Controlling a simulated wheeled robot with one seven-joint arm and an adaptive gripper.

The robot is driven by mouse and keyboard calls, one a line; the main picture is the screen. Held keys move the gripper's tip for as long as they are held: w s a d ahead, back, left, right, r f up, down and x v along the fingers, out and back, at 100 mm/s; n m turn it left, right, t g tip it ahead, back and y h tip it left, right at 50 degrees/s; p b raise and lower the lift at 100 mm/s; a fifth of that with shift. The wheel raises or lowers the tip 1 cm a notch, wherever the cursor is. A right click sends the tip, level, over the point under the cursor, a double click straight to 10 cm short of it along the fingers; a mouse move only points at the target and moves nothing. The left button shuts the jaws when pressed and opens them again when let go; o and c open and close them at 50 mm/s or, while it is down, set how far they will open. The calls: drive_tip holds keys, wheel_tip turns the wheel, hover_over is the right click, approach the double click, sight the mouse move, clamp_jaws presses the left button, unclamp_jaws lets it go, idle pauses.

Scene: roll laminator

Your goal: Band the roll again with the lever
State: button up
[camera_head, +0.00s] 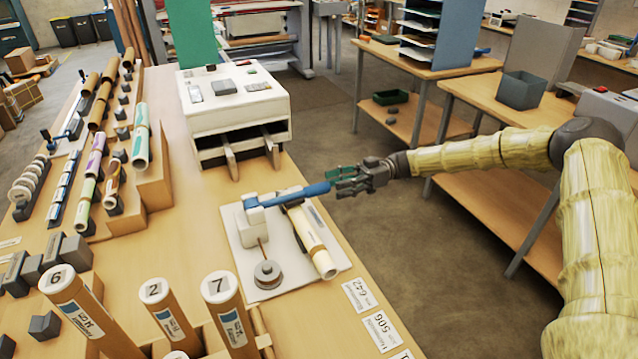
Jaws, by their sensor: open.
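The blue lever (293,195) reaches right from a white block (250,225) on the pale base plate (290,284). A cream roll (312,245) lies slantwise on this plate, passing under the lever, its open end toward the front right. I cannot make out a band on it. My gripper (341,181) is open at the lever's right end. Its fingers are close to the lever tip or around it; I cannot tell whether they touch it. A round grey weight-like piece (267,274) sits on the plate in front of the block.
Behind the plate stands a white machine (235,110) with an open front. Upright numbered tubes (225,310) stand at the front, and racks of rolls (140,140) line the left. Printed labels (375,318) lie by the table's right edge. Open floor separates it from the right-hand tables (520,90).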

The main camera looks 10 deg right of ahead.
sight(319, 189)
drive_tip(key=a, duration=0.1)
drive_tip(key=w+a+f+p, duration=0.1)
drive_tip(key=a, duration=0.1)
drive_tip(key=shift+f, duration=0.1)
drive_tip(key=shift+s+a+p, duration=0.25)
drive_tip(key=shift+a+p, duration=0.15)
drive_tip(key=shift+a, duration=0.45)
drive_tip(key=shift+s+a, duration=0.35)
drive_tip(key=shift+a, duration=0.05)
drive_tip(key=shift+w+f, duration=0.1)
drive_tip(key=shift+w, duration=0.2)
drive_tip(key=shift+s, duration=0.15)
drive_tip(key=c, duration=0.5)
clamp_jaws()
